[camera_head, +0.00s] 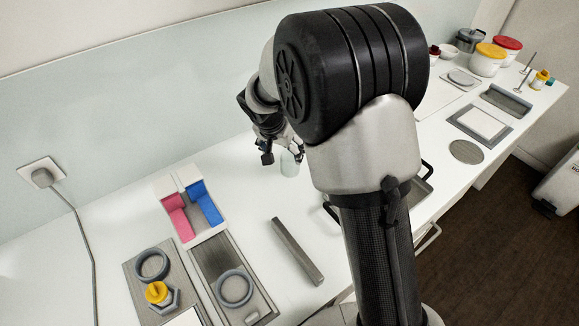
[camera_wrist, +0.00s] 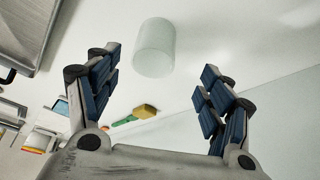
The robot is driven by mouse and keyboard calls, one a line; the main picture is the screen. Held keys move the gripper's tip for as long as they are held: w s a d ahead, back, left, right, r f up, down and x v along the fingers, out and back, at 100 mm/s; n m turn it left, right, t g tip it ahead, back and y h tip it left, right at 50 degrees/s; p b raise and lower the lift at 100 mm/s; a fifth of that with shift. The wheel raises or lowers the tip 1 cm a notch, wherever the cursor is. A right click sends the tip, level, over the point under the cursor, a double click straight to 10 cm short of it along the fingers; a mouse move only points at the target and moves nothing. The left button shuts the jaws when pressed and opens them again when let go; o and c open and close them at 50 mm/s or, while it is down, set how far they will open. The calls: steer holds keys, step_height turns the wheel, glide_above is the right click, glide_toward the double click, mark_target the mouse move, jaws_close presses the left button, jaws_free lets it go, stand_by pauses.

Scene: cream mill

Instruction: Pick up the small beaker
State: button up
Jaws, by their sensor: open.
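The small beaker (camera_wrist: 154,48) is a pale, frosted greenish cylinder. In the wrist view it is at the upper middle, beyond the fingertips and between their lines. In the head view the beaker (camera_head: 289,163) stands on the white bench just right of my gripper, and my arm partly hides the area around it. My gripper (camera_wrist: 160,85) is open, with blue-padded fingers spread wide and nothing between them. In the head view my gripper (camera_head: 281,150) is low over the bench, close beside the beaker; I cannot tell whether they touch.
A white holder (camera_head: 207,236) with pink and blue blocks stands left of the beaker. A grey bar (camera_head: 297,250) lies in front. Trays with rings (camera_head: 152,265) are at the front left. Tubs with yellow (camera_head: 490,52) and red lids (camera_head: 507,43) stand far right. A wall runs behind.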

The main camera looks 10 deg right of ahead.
mark_target(290, 160)
steer(key=x, duration=0.3)
steer(key=shift+f, duration=0.1)
steer(key=x, duration=0.1)
steer(key=b+x, duration=0.1)
steer(key=x, duration=0.1)
steer(key=b+x, duration=0.1)
steer(key=shift+s+d+f, duration=0.15)
steer(key=shift+d+f, duration=0.1)
steer(key=shift+d, duration=0.2)
steer(key=shift+w+f, duration=0.25)
steer(key=shift+f, duration=0.05)
steer(key=shift+c, duration=0.3)
steer(key=c, duration=1.1)
